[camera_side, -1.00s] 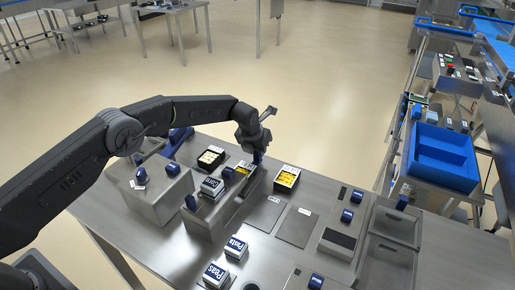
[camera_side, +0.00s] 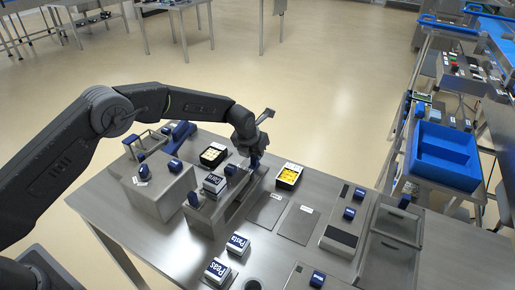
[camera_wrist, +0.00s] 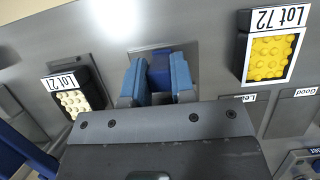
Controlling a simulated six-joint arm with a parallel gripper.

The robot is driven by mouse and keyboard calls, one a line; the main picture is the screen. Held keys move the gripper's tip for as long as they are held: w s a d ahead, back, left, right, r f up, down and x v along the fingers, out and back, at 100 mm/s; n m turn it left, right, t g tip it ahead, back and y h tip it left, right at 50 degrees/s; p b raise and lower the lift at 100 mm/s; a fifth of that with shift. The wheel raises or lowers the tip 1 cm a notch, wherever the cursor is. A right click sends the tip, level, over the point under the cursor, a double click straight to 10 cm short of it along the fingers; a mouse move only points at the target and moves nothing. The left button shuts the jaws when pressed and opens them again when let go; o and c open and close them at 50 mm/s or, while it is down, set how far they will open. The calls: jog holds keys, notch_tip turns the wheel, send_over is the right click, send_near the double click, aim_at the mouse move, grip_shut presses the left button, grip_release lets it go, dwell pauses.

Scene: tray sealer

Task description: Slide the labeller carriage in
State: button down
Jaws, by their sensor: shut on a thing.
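The labeller (camera_side: 205,215) is a long grey metal housing on the table, with blue knobs and a block marked "Plum" on it. My gripper (camera_side: 254,160) is at its far end, low over the table. In the wrist view, my gripper's light-blue fingers (camera_wrist: 160,82) are shut on a dark-blue handle (camera_wrist: 160,66), which looks like the carriage's handle. The carriage itself is mostly hidden by my gripper and the housing, so how far it sticks out cannot be told exactly.
A tray with yellow contents, "Lot 72" (camera_side: 289,174), stands right of my gripper, and a pale-filled tray, "Lot 21" (camera_side: 213,154), stands left. Flat grey plates (camera_side: 268,210) lie to the right. Blocks marked "Pasta" (camera_side: 238,243) and "Peas" (camera_side: 218,270) stand in front.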

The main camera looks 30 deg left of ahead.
jog(key=shift+s, duration=0.1)
jog(key=c, duration=1)
grip_release()
jog(key=shift+o, duration=0.2)
jog(key=v, duration=1.4)
jog(key=shift+f, duration=0.1)
